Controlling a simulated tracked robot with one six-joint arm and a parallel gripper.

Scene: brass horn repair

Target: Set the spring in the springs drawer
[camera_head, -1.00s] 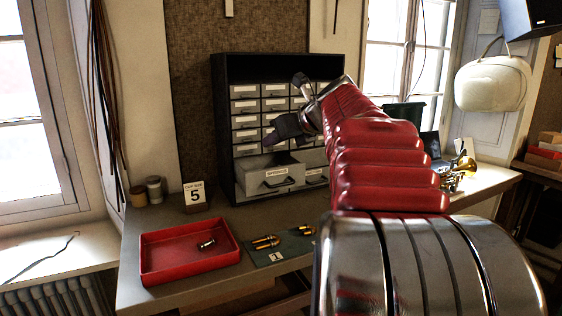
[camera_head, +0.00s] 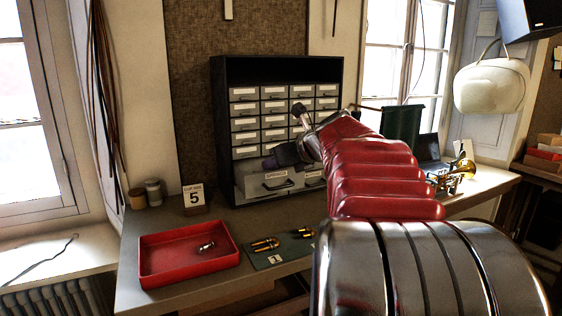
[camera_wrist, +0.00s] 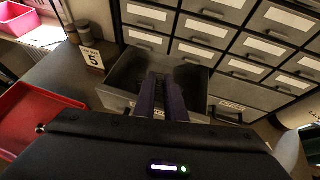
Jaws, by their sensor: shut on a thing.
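The springs drawer (camera_head: 251,187) is the pulled-out large drawer at the lower left of the dark cabinet. The wrist view looks down into it past its left wall (camera_wrist: 125,75). My gripper (camera_head: 270,163) is above the drawer in the head view. In the wrist view my gripper's dark fingers (camera_wrist: 165,82) are close together and point down over the drawer's inside. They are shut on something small. The spring itself cannot be made out, being hidden at the fingertips. The drawer's floor is dark, and I cannot tell what lies there.
Closed small drawers (camera_head: 243,109) rise above the open one. A "5" card (camera_head: 194,196) and two jars (camera_head: 153,190) stand left of the cabinet. A red tray (camera_head: 160,277) with a metal part and a mat (camera_head: 258,258) with brass parts lie in front.

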